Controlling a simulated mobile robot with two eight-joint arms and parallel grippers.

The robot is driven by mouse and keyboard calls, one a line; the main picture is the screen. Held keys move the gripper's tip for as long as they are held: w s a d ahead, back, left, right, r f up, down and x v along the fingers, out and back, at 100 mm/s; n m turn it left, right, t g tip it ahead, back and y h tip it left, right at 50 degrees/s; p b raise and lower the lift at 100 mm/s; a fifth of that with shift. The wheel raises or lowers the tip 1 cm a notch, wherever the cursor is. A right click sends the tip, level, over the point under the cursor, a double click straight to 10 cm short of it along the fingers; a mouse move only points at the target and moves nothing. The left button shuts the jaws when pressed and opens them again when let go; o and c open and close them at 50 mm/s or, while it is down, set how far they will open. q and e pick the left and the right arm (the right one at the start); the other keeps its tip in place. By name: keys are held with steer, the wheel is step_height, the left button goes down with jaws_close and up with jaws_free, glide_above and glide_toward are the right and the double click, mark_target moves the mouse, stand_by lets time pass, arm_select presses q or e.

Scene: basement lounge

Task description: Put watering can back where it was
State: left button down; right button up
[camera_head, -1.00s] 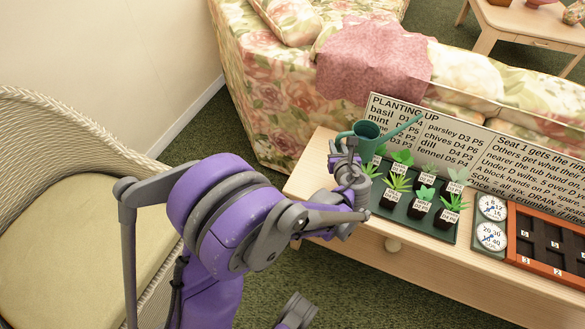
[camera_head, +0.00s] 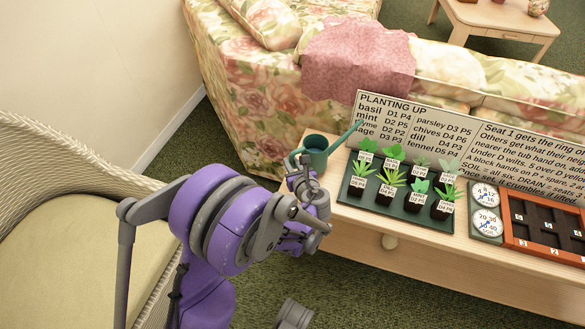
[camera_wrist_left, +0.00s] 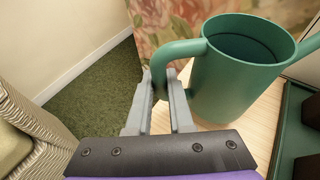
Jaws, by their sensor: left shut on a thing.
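The green watering can (camera_head: 319,153) is at the left end of the light wooden table (camera_head: 352,223), left of the plant tray. It is upright, with its spout pointing right toward the sign. In the left wrist view the can (camera_wrist_left: 232,85) shows its open top, and its curved handle runs between my fingers. My left gripper (camera_head: 300,165) is shut on that handle; it also shows in the left wrist view (camera_wrist_left: 164,92). The can's base is close above or on the wood; I cannot tell whether it touches. My right gripper is not clearly seen.
A dark green tray (camera_head: 397,222) of labelled potted plants stands right of the can. Behind it leans the "PLANTING UP" sign (camera_head: 440,125). Dials (camera_head: 486,208) and a red-brown box (camera_head: 512,240) are farther right. A wicker chair (camera_head: 70,215) is left; a floral sofa (camera_head: 245,90) is behind.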

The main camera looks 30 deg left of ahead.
arm_select(q)
step_height(320, 180, down, 2)
steer(key=shift+f+b, duration=0.25)
steer(key=shift+b, duration=0.05)
steer(key=shift+f, duration=0.15)
steer(key=c, duration=0.8)
jaws_free()
